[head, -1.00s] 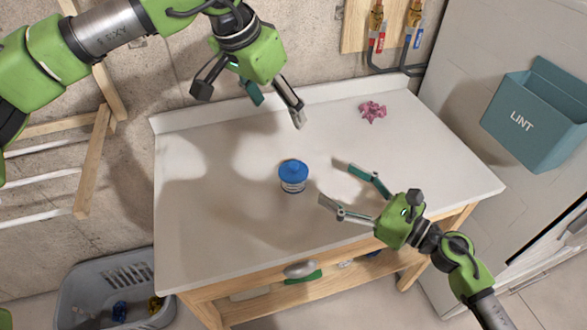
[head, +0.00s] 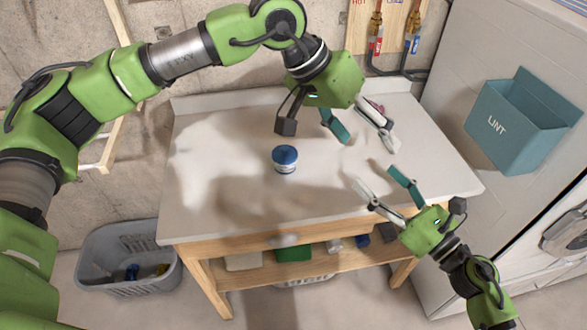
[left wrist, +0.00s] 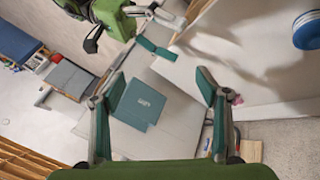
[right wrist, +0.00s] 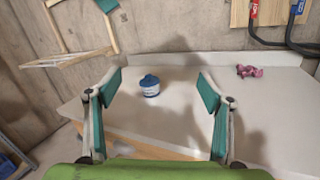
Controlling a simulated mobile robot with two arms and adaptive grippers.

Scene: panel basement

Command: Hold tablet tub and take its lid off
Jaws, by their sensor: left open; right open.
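The tablet tub (head: 285,165) stands upright on the table, white with a printed label and its blue lid (head: 285,154) on. In the right wrist view the tub (right wrist: 151,90) shows between the fingers, some way beyond them. In the left wrist view its blue lid (left wrist: 309,30) shows at the upper right edge. My left gripper (head: 368,139) is open and empty, above the table to the right of the tub. My right gripper (head: 377,180) is open and empty, over the table's front right, with fingers toward the back. Neither gripper touches the tub.
A pink crumpled thing (right wrist: 249,71) lies at the table's back right. A teal LINT bin (head: 505,135) is on the white appliance at right. A grey basket (head: 130,285) stands on the floor at left. The table around the tub is clear. Pipes and valves (head: 378,35) are on the back wall.

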